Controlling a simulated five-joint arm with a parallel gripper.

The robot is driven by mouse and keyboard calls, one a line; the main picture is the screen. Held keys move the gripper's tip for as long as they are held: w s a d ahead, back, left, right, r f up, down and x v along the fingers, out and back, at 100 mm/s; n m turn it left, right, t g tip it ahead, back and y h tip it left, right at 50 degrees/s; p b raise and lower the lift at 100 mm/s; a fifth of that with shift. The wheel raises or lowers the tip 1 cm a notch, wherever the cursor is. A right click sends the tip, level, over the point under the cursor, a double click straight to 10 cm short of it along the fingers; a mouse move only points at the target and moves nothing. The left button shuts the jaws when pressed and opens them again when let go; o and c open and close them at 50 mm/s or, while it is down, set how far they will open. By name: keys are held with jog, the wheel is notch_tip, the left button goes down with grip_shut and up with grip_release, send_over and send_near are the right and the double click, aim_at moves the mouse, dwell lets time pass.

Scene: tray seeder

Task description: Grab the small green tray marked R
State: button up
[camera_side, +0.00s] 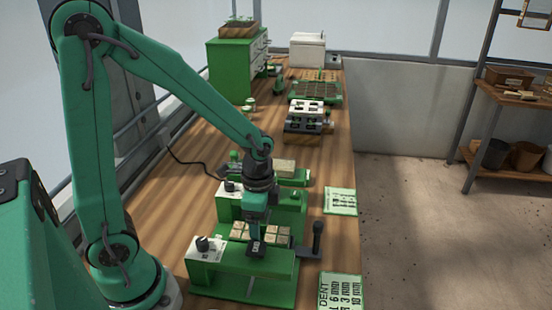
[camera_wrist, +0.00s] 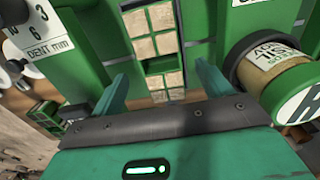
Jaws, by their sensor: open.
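I cannot make out a small green tray clearly marked R. In the side view my gripper (camera_side: 255,236) points down over the green fixture (camera_side: 232,262) on the bench, by the tan blocks (camera_side: 270,234). Whether the fingers touch anything is hidden.
A tan cylinder (camera_wrist: 278,75) with a green end bearing a partly cut-off letter is close on the right. A white dial plate (camera_wrist: 35,35) is at left. Black handle (camera_side: 317,240) and label cards (camera_side: 341,201) stand right of the fixture. Machines line the bench behind.

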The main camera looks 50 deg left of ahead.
jog(key=shift+f, duration=1.5)
jog(key=shift+c, duration=0.5)
jog(key=c, duration=1)
